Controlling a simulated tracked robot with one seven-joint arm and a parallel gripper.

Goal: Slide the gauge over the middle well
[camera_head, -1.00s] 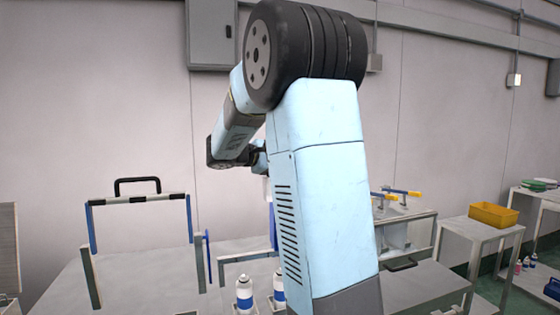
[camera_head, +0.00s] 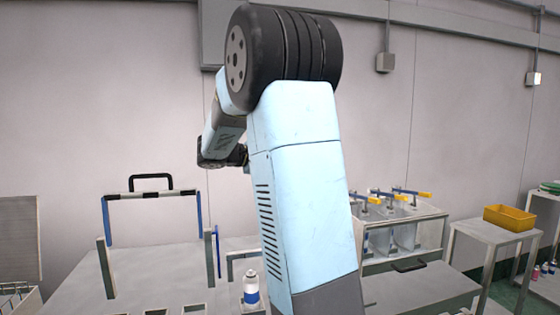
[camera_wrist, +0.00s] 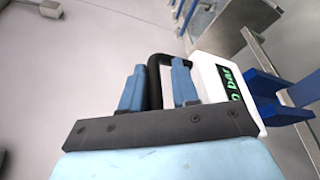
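The gauge (camera_wrist: 215,82) has a white body, a dark display with green characters and a black loop handle (camera_wrist: 155,80); it shows in the wrist view. Two blue prongs (camera_wrist: 275,100) extend from its far end, to the right in the picture. My gripper (camera_wrist: 158,85) has its blue fingers on either side of the handle's bar and appears shut on it. In the head view my arm hides the gauge and the fingers. No well can be identified for certain; small framed square openings (camera_head: 193,308) show at the bottom edge of the head view.
A frame with a black handle (camera_head: 150,194) stands on the grey table (camera_head: 165,270). A white and blue can (camera_head: 251,288) stands beside my arm. Right of it is a clear-walled rack (camera_head: 405,235) with yellow-handled clamps. A yellow bin (camera_head: 509,217) sits on a side table.

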